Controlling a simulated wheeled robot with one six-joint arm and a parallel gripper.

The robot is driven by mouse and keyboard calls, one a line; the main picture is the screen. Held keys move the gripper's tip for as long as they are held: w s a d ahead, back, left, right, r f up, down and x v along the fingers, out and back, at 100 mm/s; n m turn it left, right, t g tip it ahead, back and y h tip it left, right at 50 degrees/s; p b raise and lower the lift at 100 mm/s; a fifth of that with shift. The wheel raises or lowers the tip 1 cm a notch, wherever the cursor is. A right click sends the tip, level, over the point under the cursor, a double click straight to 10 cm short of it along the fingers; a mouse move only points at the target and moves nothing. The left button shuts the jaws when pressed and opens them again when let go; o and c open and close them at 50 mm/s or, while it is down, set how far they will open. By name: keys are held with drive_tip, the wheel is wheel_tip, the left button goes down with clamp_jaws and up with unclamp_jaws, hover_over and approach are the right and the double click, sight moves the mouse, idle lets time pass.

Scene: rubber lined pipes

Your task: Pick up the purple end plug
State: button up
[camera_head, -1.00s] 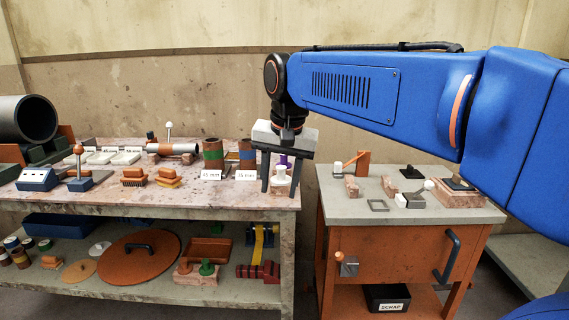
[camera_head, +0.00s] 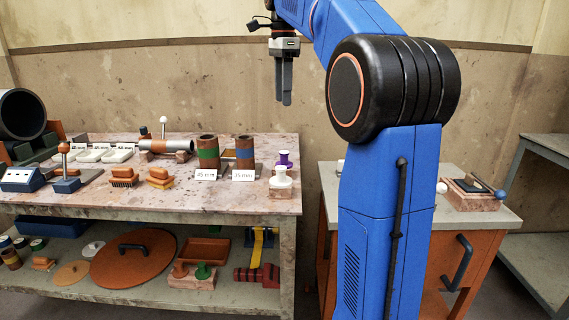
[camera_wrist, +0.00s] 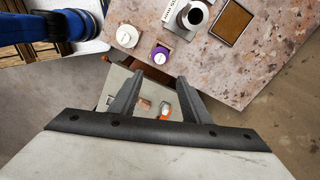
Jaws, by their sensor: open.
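The purple end plug (camera_head: 284,158) stands upright on the right end of the stone-topped table, just behind a white plug (camera_head: 280,177) on a small block. In the wrist view the purple plug (camera_wrist: 160,56) shows from above, beside the white plug (camera_wrist: 127,36). My gripper (camera_head: 285,103) hangs high above the table's right end, above the plugs, with its fingers pointing down. In the wrist view the two fingers (camera_wrist: 155,92) are apart with nothing between them, and the purple plug lies beyond their tips.
Two upright pipes, one with a green band (camera_head: 208,152) and one with a blue band (camera_head: 245,152), stand left of the plugs behind size cards. An orange cabinet (camera_head: 470,245) stands right of the table across a gap. My arm hides part of it.

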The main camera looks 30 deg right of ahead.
sight(284, 152)
wheel_tip(284, 152, down, 17)
drive_tip(key=shift+d+f, duration=0.1)
drive_tip(key=shift+f, duration=0.05)
idle(0.7)
drive_tip(key=shift+c, duration=0.6)
clamp_jaws()
